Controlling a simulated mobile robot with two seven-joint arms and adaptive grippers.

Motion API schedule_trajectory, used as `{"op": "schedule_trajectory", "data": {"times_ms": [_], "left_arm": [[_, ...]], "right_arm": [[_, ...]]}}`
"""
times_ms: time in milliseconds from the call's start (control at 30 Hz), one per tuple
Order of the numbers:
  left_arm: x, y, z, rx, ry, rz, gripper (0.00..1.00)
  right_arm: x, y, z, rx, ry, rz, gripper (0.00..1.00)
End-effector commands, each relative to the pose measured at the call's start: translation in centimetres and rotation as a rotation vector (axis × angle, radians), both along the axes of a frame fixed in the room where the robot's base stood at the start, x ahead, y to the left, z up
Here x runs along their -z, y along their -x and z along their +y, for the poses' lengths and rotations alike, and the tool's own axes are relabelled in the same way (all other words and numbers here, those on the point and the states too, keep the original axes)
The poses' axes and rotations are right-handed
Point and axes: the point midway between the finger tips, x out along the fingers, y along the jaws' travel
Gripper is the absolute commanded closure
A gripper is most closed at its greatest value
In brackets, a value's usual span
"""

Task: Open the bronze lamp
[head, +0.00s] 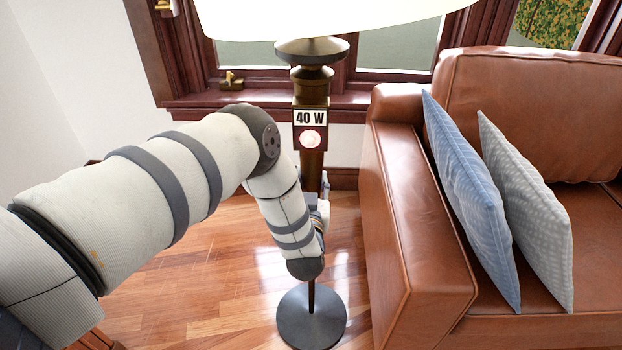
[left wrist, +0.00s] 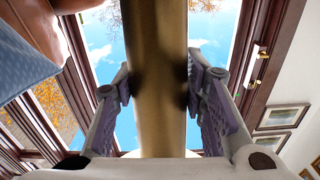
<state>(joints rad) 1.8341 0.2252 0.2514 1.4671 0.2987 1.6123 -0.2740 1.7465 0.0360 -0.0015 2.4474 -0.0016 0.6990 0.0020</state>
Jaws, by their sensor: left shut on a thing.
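The bronze lamp (head: 312,165) stands upright between the window and the sofa. It has a pale shade, a bronze pole, a dark round base and a "40 W" label above a round, pinkish-white glowing spot. My left gripper (head: 323,197) is at the lower pole, partly hidden behind my forearm in the head view. In the left wrist view, the fingers of my left gripper (left wrist: 160,85) are on both sides of the bronze lamp's pole (left wrist: 158,120), shut on it. My right gripper is not in view.
A brown leather sofa (head: 415,235) with blue and grey cushions stands close to the lamp's right. A dark wood window frame and sill (head: 265,105) are behind the lamp. Wooden floor (head: 225,275) is open around the lamp's base.

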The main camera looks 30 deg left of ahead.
Motion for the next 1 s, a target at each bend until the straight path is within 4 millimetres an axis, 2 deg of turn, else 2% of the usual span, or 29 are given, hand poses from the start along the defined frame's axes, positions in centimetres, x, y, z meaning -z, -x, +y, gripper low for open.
{"op": "schedule_trajectory", "data": {"times_ms": [233, 267, 333, 367, 633, 733, 1000], "left_arm": [[0.3, 0.1, 0.0, 0.0, -0.001, 0.008, 1.0], [0.3, 0.1, 0.0, 0.0, -0.001, 0.008, 0.6], [0.3, 0.1, 0.0, 0.0, 0.0, 0.007, 0.44], [0.3, 0.1, 0.0, 0.0, -0.001, 0.006, 0.41], [0.1, 0.1, 0.0, 0.0, 0.0, 0.002, 0.41], [0.2, 0.8, -0.5, 0.001, 0.001, 0.004, 0.41], [0.2, 6.8, -4.3, 0.003, 0.001, 0.007, 0.41]], "right_arm": [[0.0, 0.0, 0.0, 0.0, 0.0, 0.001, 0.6], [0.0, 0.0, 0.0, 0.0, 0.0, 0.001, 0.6], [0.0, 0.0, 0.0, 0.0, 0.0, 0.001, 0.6], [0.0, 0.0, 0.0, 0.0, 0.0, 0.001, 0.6], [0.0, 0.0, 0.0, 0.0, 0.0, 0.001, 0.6], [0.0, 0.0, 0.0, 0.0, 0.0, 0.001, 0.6], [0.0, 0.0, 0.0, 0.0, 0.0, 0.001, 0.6]]}}
